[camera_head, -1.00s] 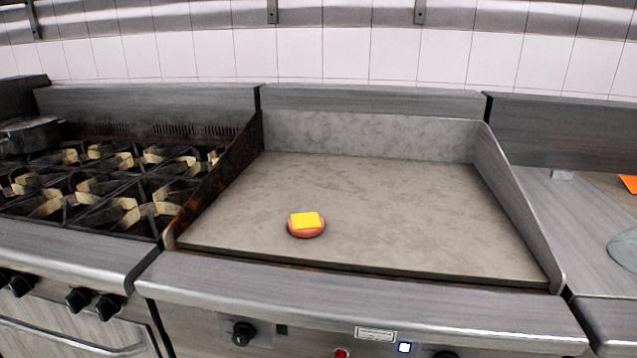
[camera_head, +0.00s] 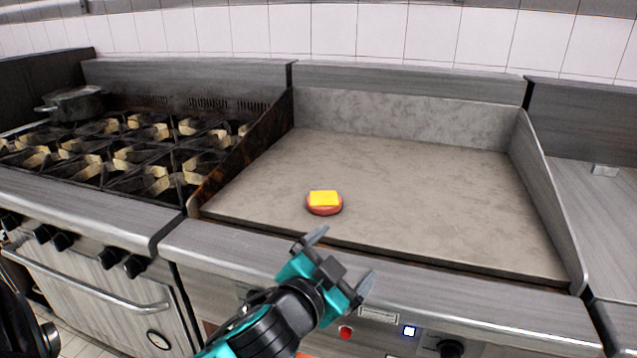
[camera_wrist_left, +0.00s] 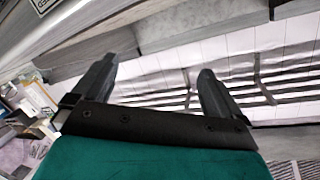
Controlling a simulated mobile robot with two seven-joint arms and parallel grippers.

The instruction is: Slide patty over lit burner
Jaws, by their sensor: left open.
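A round reddish patty (camera_head: 324,210) with a square yellow cheese slice (camera_head: 323,198) on top lies on the grey griddle plate (camera_head: 420,190), left of its middle and close to the front edge. My left gripper (camera_head: 343,262) is in front of the griddle's front rail, below the patty in the head view, open and empty, apart from the patty. In the left wrist view its two fingers (camera_wrist_left: 155,88) stand apart with nothing between them. The patty does not show there. A white square light (camera_head: 409,331) glows on the griddle's front panel beside a red light (camera_head: 345,333). My right gripper is not in view.
A gas range (camera_head: 110,160) with several black burner grates stands left of the griddle, and a pot (camera_head: 75,104) sits at its back left. Raised side walls and a backsplash (camera_head: 400,115) border the griddle. The plate around the patty is clear.

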